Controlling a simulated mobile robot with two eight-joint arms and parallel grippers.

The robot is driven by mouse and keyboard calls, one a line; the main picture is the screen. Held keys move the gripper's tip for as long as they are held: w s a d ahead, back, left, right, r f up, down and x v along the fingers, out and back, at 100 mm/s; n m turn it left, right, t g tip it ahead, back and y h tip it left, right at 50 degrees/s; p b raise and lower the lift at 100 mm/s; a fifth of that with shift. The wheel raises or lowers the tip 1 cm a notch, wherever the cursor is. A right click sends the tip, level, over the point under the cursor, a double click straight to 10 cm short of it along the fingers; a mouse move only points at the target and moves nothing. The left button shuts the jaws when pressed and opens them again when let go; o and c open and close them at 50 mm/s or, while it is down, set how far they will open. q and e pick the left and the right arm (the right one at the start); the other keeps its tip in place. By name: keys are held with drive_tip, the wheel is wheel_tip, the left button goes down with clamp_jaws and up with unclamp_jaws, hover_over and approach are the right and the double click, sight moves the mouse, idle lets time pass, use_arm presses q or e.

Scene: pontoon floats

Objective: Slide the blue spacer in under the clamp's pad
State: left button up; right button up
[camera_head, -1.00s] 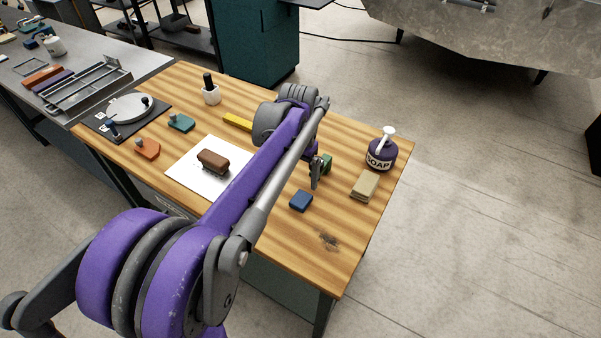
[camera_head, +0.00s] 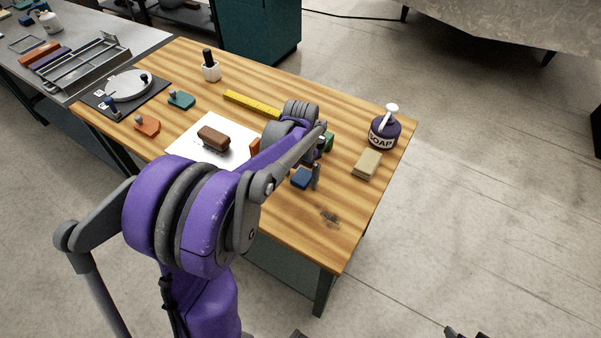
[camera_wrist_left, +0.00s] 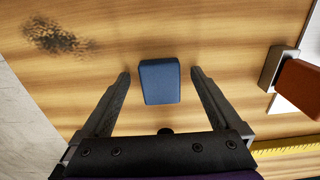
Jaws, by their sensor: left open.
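The blue spacer (camera_head: 301,178) is a small rounded block flat on the wooden table. In the left wrist view the spacer (camera_wrist_left: 160,82) lies between the fingertips of my left gripper (camera_wrist_left: 160,74), with a gap on each side. The left gripper (camera_head: 314,178) is open in the head view, its finger beside the spacer. An orange part (camera_head: 254,147), mostly hidden by my arm, stands at the white sheet's edge. An orange-brown piece with a grey part (camera_wrist_left: 299,86) at the wrist view's right edge may be the clamp; I cannot make out its pad.
A brown block (camera_head: 213,138) sits on the white sheet (camera_head: 186,150). A yellow ruler (camera_head: 251,104), a soap bottle (camera_head: 384,131) and a tan block (camera_head: 367,165) stand around. A dark stain (camera_head: 329,217) marks the table's near right, which is otherwise clear.

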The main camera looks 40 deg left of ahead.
use_arm(q)
drive_tip(key=c, duration=1.5)
drive_tip(key=shift+o, duration=0.2)
drive_tip(key=shift+w, duration=0.1)
